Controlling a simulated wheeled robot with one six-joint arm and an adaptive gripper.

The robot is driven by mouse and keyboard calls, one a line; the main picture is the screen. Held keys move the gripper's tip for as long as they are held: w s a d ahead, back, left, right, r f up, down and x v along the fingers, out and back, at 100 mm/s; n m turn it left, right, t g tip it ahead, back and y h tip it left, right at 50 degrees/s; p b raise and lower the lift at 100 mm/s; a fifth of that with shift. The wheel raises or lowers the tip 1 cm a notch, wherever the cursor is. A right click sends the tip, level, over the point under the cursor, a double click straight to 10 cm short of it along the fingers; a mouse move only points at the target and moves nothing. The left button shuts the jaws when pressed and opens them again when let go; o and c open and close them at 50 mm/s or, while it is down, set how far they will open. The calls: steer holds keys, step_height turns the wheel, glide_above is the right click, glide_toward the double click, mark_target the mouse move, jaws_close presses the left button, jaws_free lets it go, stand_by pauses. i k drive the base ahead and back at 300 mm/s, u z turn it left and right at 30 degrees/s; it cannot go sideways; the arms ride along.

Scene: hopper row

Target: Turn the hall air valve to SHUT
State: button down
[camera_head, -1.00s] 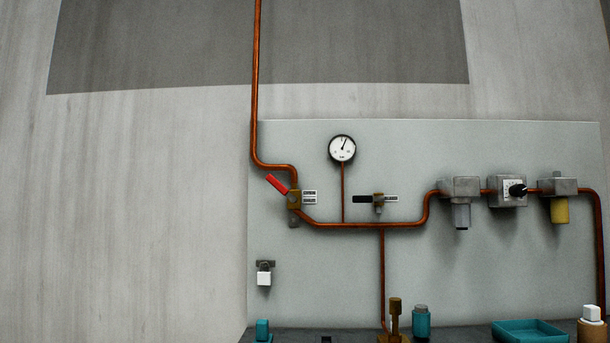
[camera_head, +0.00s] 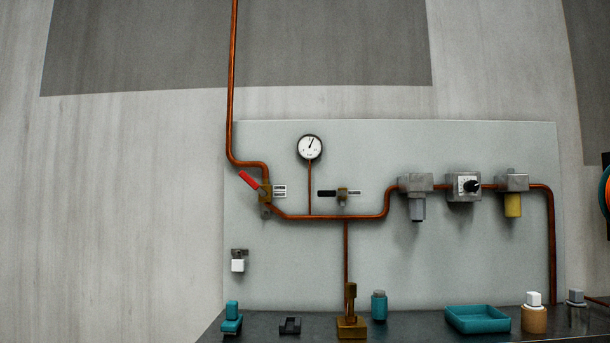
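A brass valve (camera_head: 265,196) with a red lever (camera_head: 250,181) sits on the copper pipe at the left of the grey wall panel. The red lever slants up to the left from the valve body. A small label plate (camera_head: 280,191) is beside it, too small to read. A second, smaller valve with a black lever (camera_head: 327,193) sits on the pipe to the right, its lever lying level and pointing left, with another label plate (camera_head: 355,192) beside it. I cannot tell by reading which label names the hall air. My gripper is not in view.
A pressure gauge (camera_head: 310,147) stands above the pipe. Grey units (camera_head: 415,183) and a dial box (camera_head: 464,187) are to the right. A white padlock (camera_head: 238,265) hangs at lower left. The bench (camera_head: 410,328) below holds a brass fixture (camera_head: 351,326), teal tray (camera_head: 478,319) and small items.

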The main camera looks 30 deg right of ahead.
mark_target(247, 178)
steer(key=z, duration=0.8)
steer(key=i, duration=0.35)
steer(key=z, duration=0.05)
